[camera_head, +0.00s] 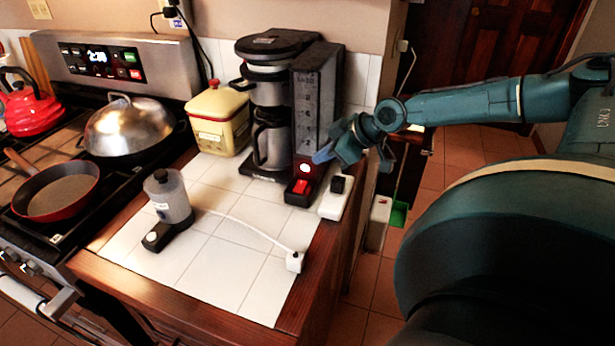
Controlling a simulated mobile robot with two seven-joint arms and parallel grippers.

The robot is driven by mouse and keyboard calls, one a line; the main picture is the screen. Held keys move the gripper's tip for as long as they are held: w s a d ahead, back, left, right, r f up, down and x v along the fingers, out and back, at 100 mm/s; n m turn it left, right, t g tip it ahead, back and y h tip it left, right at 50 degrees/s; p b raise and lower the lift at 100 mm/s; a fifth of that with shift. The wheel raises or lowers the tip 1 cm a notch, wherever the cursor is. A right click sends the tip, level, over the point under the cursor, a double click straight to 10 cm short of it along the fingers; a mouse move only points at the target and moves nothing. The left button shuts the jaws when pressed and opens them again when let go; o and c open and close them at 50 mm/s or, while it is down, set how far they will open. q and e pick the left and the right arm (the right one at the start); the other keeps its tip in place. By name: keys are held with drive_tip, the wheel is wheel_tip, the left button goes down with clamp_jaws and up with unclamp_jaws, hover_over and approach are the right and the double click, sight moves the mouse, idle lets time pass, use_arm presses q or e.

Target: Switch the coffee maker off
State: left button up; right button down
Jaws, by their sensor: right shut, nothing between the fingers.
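The coffee maker (305,110) stands at the back of the tiled counter. It is tall and black, with a steel carafe (270,145) on its left side. At the foot of its front is a red switch (299,187), with a bright light just above it. My right gripper (322,157) is shut and empty. Its tips are close to the lower front of the coffee maker, above and right of the switch; I cannot tell whether they touch it. My left gripper is not in view.
A small grinder (170,200) with a white cord sits on the counter (225,262). A yellow tin (218,118) stands left of the coffee maker. A white power strip (333,205) lies beside its base. The stove (120,65) holds pans and a red kettle (28,105).

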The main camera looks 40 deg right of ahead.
sight(298, 181)
drive_tip(key=b+x, duration=0.1)
drive_tip(key=x, duration=0.3)
drive_tip(key=shift+d, duration=0.15)
drive_tip(key=shift+x, duration=1)
wheel_tip(298, 181, down, 3)
drive_tip(key=shift+d+f, duration=0.15)
drive_tip(key=shift+f, duration=0.3)
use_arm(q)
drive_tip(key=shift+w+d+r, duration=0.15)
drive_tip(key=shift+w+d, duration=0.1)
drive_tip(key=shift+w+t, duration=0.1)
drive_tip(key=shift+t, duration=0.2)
use_arm(e)
drive_tip(key=shift+w+f, duration=0.1)
